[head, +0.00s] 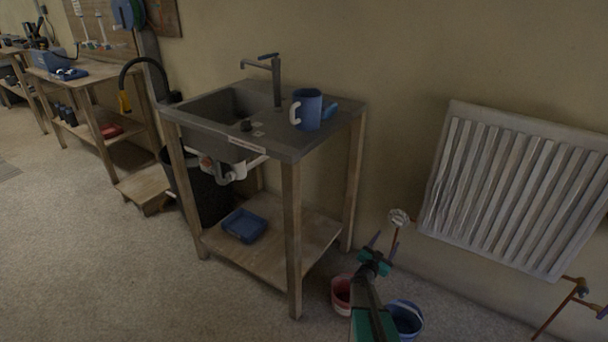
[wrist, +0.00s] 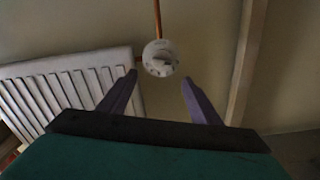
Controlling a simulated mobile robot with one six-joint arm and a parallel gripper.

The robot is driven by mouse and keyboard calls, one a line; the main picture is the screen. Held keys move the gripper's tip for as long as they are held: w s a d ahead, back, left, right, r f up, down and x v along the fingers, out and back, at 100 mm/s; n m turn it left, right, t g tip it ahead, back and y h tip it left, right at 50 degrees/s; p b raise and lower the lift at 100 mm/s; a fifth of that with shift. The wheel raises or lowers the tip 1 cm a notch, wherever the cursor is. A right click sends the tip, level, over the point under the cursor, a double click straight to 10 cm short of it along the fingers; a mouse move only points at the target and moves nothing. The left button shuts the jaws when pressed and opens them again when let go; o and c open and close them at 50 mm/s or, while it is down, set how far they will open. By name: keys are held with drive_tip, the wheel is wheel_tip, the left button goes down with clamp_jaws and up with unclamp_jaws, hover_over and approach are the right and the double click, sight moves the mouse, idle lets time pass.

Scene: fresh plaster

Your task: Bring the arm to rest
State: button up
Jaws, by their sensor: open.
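My gripper (head: 382,243) is open and empty, low in front of the wall to the left of the radiator. In the wrist view its two purple fingers (wrist: 159,79) stand apart. A round white radiator valve knob (head: 399,217) on a copper pipe is just beyond the fingertips. In the wrist view the knob (wrist: 160,58) lies between the fingertip lines, a little above them. I cannot tell whether the fingers touch it, but a gap shows on both sides. My arm is stretched out towards the wall.
A white radiator (head: 515,185) hangs on the wall to the right. A red bucket (head: 341,294) and a blue bucket (head: 405,318) stand on the floor close to my arm. Floor further left is open.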

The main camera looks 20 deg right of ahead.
drive_tip(key=w+a+f+n+t+y+p, duration=0.1)
drive_tip(key=a+f+n+y, duration=0.15)
drive_tip(key=a, duration=0.35)
drive_tip(key=w+a+f+n+y+p, duration=0.1)
drive_tip(key=w+a+y, duration=0.15)
drive_tip(key=a, duration=0.35)
drive_tip(key=w+a+f+n+t+y+p, duration=0.1)
drive_tip(key=a+f+n+y+p, duration=0.15)
drive_tip(key=a, duration=0.35)
drive_tip(key=s+a+f+n+g+y+p, duration=0.1)
drive_tip(key=s+a+f+n+g+y, duration=0.15)
drive_tip(key=a, duration=0.65)
drive_tip(key=s+a+f+n+g+y+p, duration=0.15)
drive_tip(key=s+a+y, duration=0.25)
drive_tip(key=a, duration=0.6)
drive_tip(key=s+a+n+g+y+p, duration=0.1)
drive_tip(key=s+a+g+p, duration=0.15)
drive_tip(key=s+a, duration=0.5)
drive_tip(key=s+a+n+g+y+p, duration=0.1)
drive_tip(key=s+a+g, duration=0.35)
drive_tip(key=s, duration=0.55)
drive_tip(key=s+a+r+n+g+p, duration=0.1)
drive_tip(key=s+r+g, duration=0.2)
drive_tip(key=s, duration=0.5)
drive_tip(key=s+a+r+n+g+p, duration=0.1)
drive_tip(key=s+a+r+g+p, duration=0.1)
drive_tip(key=s, duration=0.7)
drive_tip(key=shift+s+r+n+g+h, duration=0.3)
drive_tip(key=shift+r+g+h, duration=0.15)
drive_tip(key=shift+r, duration=0.35)
